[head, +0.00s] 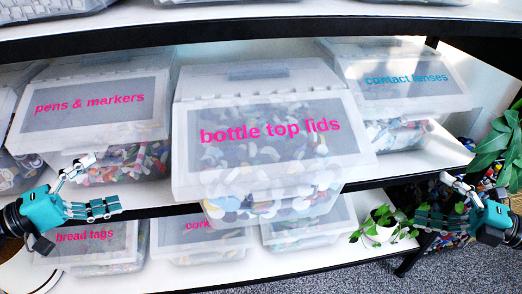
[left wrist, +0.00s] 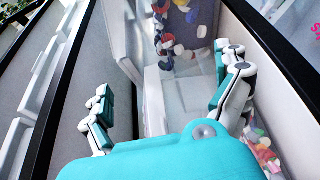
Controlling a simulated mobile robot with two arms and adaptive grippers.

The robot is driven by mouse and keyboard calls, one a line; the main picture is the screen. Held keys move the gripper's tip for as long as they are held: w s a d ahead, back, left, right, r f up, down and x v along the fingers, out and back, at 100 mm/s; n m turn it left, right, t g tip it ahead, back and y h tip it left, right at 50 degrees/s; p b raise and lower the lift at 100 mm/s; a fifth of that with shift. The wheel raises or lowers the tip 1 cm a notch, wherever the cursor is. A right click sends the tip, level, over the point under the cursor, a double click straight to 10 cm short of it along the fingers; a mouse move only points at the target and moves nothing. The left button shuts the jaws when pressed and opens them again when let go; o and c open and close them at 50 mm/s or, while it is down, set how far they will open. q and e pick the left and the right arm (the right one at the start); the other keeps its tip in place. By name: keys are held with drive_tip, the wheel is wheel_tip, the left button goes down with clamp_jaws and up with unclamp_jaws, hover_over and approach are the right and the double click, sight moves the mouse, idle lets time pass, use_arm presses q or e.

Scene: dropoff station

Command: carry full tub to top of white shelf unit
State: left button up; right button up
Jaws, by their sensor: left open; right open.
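A large clear tub labelled "bottle top lids" (head: 270,130), full of coloured lids under a closed pale lid, stands at the middle of a white shelf board (head: 425,160) with black edging. Its front juts over the shelf's front edge. My left gripper (head: 104,182) is open and empty, left of this tub and apart from it. My right gripper (head: 432,198) is open and empty, to its right, beyond a gap. In the left wrist view my open left gripper (left wrist: 168,98) has clear plastic with coloured pieces beyond its fingers; I cannot tell which tub that is.
On the same shelf are tubs labelled "pens & markers" (head: 95,105) at left and "contact lenses" (head: 405,80) at right. Smaller tubs, including "bread tags" (head: 90,240), stand on the shelf below. A potted plant (head: 380,228) is near my right gripper, and larger leaves (head: 505,140) are at the right.

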use_arm(q)
drive_tip(key=x, duration=1.7)
drive_tip(key=shift+w+f, duration=0.2)
drive_tip(key=shift+w, duration=0.05)
use_arm(e)
drive_tip(key=x, duration=1.8)
drive_tip(key=shift+d+r, duration=0.1)
